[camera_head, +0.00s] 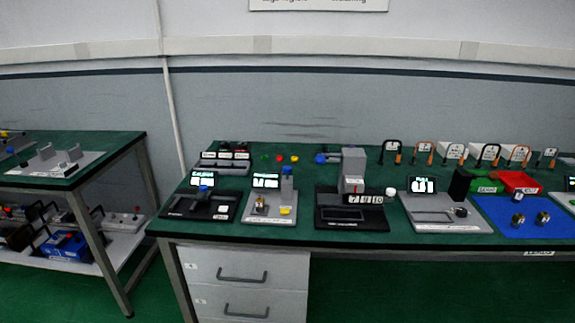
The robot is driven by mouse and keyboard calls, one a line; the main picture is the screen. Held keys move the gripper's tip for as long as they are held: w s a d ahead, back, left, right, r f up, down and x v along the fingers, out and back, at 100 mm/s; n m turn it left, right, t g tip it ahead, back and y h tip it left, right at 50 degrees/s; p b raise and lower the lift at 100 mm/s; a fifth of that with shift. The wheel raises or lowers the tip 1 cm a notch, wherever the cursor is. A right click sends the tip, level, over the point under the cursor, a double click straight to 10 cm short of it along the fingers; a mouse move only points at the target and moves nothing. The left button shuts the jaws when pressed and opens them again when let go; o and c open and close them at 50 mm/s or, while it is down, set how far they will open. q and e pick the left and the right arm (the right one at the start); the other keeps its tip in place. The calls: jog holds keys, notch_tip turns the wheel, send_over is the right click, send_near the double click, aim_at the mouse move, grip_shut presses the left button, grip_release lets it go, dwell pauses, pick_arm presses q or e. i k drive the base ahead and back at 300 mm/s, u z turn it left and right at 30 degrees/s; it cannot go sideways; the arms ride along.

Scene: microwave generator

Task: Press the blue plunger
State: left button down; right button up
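Several small blue parts show on the green workbench (370,237) in the head view, and I cannot tell which is the plunger. One blue knob (320,158) sits at the left of the device with the grey column (353,165). A blue cap (286,170) tops a small grey post on the device to its left. Another blue knob (203,189) sits on the black-based device (178,208) at the bench's left end. Neither of my grippers is in view.
A device with a lit display (422,185) stands right of the column. Further right are a blue mat (500,228), a green bin (487,185) and a red bin (518,181). Drawers (243,283) hang below. A second table (100,142) stands left, with floor between.

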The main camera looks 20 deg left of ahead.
aim_at(286, 170)
jog(key=z, duration=0.3)
jog(key=i, duration=1.1)
jog(key=u, duration=0.3)
